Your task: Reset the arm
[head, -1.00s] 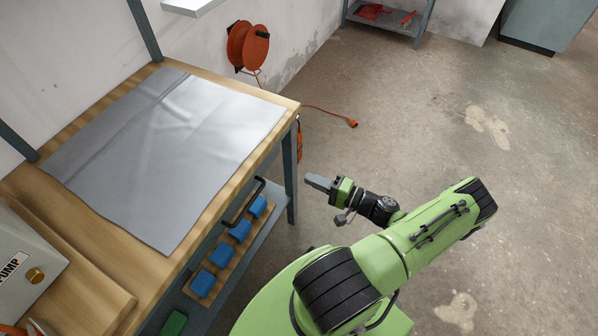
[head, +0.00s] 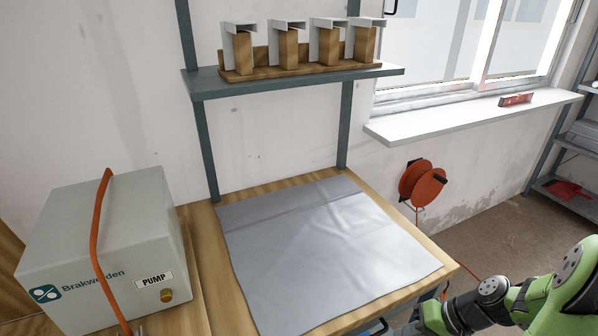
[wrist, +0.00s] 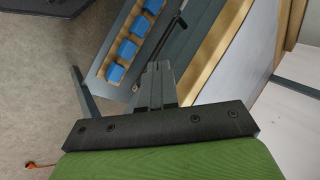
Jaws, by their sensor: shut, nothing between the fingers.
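My gripper (wrist: 157,88) shows in the wrist view with its two grey fingers together and nothing between them. It is over the side of the workbench, with the lower shelf (wrist: 107,70) and its blue blocks (wrist: 128,49) beyond the fingertips. In the head view only green and black links of my arm show at the lower right; the gripper itself is out of that picture.
The workbench (head: 201,230) carries a grey sheet (head: 320,250) and a pump box (head: 105,240) with an orange hose. An upper shelf (head: 200,85) holds several wooden blocks with metal brackets. A windowsill (head: 450,121) juts out at the right, above an orange cable reel (head: 422,183).

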